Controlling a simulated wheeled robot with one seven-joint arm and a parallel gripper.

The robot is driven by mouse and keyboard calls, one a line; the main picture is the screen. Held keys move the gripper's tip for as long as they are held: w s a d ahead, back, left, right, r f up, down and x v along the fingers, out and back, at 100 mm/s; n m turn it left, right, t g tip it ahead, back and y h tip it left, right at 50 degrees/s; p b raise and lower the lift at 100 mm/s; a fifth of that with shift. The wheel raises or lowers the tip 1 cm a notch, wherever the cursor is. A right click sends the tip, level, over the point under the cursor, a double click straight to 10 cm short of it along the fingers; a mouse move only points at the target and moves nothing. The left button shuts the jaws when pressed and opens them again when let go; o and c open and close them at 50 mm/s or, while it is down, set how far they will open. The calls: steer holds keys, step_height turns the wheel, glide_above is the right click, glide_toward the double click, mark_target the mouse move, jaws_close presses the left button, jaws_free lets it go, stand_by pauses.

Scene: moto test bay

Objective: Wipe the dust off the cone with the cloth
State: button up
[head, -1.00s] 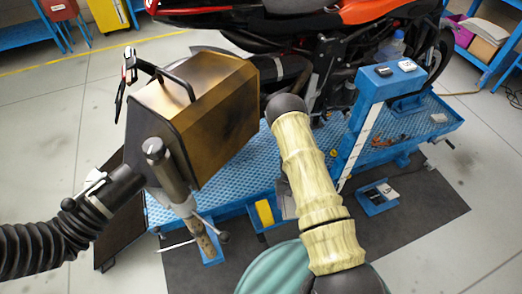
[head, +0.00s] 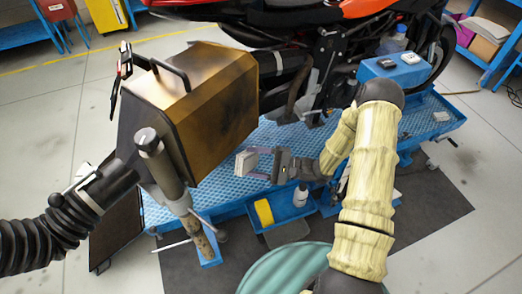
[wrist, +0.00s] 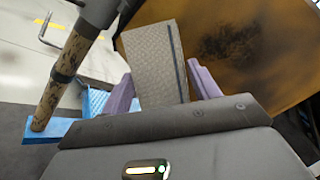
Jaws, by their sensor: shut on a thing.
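The cone is a large gold-brown, box-like hood (head: 215,100) with a black handle on top, held on a stand at the left. Dark dusty smudges mark its gold side, which also shows in the wrist view (wrist: 265,40). My gripper (head: 258,166) is below and to the right of the cone in the head view. Its purple fingers (wrist: 160,95) are shut on a folded grey cloth (wrist: 155,55) with a dark stripe. The cloth also shows in the head view (head: 244,161), apart from the cone's lower edge. The cone's far side is hidden.
A black ribbed hose (head: 45,235) joins the cone at the left. The stand's pole (head: 165,165) rises close to its front. A blue lift platform (head: 225,185) and a motorcycle (head: 330,50) lie behind my arm. A white bottle (head: 300,195) stands below my gripper.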

mark_target(229, 131)
steer(key=r+t, duration=0.1)
steer(key=w+d+r+m+t, duration=0.1)
steer(key=t, duration=0.1)
steer(key=w+d+r+t, duration=0.1)
steer(key=r, duration=0.1)
steer(key=shift+w+m, duration=0.15)
steer(key=shift+m, duration=0.25)
steer(key=shift+w+a, duration=0.1)
steer(key=shift+w+a, duration=1.2)
steer(key=shift+a, duration=0.2)
steer(key=shift+w+a, duration=0.7)
steer(key=shift+a, duration=0.1)
steer(key=shift+s, duration=0.1)
steer(key=shift+w+a+b, duration=0.35)
steer(key=shift+w+a, duration=0.25)
steer(key=shift+w, duration=0.15)
